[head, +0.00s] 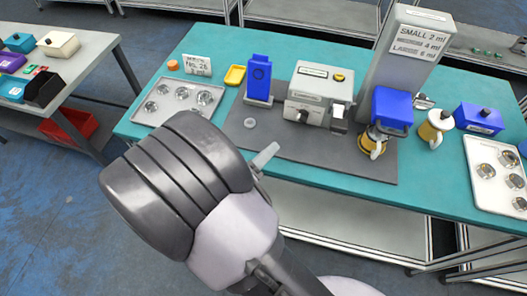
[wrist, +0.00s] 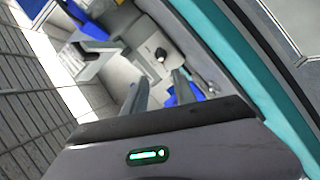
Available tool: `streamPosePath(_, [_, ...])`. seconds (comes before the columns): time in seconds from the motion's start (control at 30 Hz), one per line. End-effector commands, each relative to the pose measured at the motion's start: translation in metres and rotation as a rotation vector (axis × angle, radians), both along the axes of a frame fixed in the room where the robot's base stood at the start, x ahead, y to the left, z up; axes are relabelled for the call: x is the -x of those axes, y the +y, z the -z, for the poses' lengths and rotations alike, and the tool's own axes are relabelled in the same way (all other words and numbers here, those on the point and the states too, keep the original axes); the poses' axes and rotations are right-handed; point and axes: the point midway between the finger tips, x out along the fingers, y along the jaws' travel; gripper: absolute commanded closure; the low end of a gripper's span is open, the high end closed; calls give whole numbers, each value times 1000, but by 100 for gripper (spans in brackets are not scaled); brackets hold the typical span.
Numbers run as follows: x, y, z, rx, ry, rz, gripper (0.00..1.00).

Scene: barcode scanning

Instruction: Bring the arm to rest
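My arm reaches up from the bottom of the head view, and its large grey joint covers the table's front left. One pale finger of my gripper (head: 265,158) shows past the joint, in front of the grey mat. In the wrist view my gripper (wrist: 159,83) has two grey fingers standing apart with nothing between them. It is clear of the things on the table.
The teal table (head: 215,48) bears a grey mat (head: 270,140), a white machine with a black knob (head: 318,98), a blue stand (head: 258,78), a tall grey dispenser (head: 395,75) and metal trays. Another table (head: 95,48) with coloured boxes stands left. Blue floor between them is open.

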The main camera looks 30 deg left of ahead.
Motion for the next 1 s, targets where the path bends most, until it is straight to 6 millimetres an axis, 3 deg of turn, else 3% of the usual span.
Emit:
streamPosePath(0.13, [12,1,-2,1,0,0,67])
streamPosePath(0.53, [13,1,-2,0,0,1,67])
streamPosePath(0.6, [6,0,-4,-48,19,12,67])
streamPosePath(0.67, [-15,-1,-11,-190,76,38,67])
streamPosePath(0.77, [-71,-11,-43,-623,244,91,67])
streamPosePath(0.83, [-100,-30,-82,-931,375,104,67])
streamPosePath(0.93, [-100,-83,-138,-1223,544,115,67])
streamPosePath(1.0, [-73,-135,-163,-1326,641,167,67])
